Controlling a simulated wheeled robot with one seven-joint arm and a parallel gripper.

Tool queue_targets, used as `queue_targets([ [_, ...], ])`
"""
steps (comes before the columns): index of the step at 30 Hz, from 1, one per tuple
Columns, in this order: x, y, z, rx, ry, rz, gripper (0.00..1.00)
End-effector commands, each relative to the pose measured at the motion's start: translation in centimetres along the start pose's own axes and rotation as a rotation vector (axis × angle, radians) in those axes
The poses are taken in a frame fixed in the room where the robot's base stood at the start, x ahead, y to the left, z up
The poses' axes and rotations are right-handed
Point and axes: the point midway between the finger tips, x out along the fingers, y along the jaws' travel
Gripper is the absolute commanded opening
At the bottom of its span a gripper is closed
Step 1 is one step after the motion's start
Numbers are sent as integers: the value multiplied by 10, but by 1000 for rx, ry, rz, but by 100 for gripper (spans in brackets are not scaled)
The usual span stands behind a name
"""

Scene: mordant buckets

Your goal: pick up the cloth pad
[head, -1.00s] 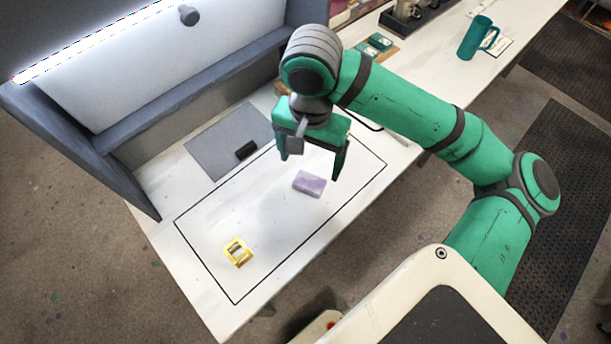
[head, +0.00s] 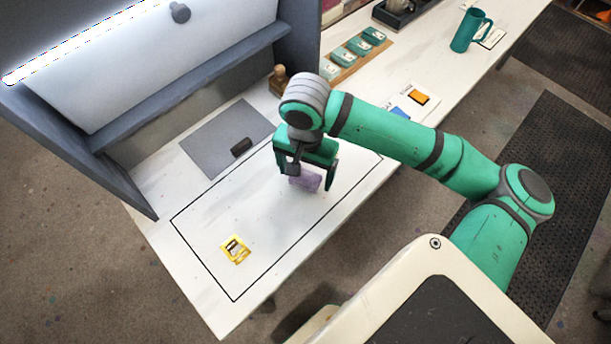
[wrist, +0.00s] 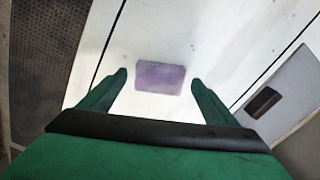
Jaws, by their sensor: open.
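The cloth pad (head: 306,182) is a small pale purple block lying on the white table inside a black outlined rectangle. My gripper (head: 308,190) is open above it in the head view, its fingers to either side and partly covering the pad. In the wrist view the pad (wrist: 160,77) lies between and just beyond the two spread green fingertips (wrist: 159,78), with a gap on each side. I see no contact with it.
A yellow square item (head: 236,249) lies at the rectangle's near left. A dark block (head: 241,147) rests on a grey mat (head: 212,140) by the booth wall (head: 85,160). A teal mug (head: 466,31) and a rack of teal tins (head: 345,57) stand farther back.

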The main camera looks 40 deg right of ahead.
Motion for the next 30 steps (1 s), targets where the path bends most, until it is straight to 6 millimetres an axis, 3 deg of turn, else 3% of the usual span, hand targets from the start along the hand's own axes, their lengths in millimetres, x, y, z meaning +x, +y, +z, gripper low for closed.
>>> queue_targets([
  [4,0,0,0,0,0,0,83],
  [9,0,0,0,1,0,0,42],
  [10,0,0,0,1,0,-1,39],
  [23,-2,-1,1,-2,0,-1,39],
  [30,-18,-2,1,-4,1,-1,39],
])
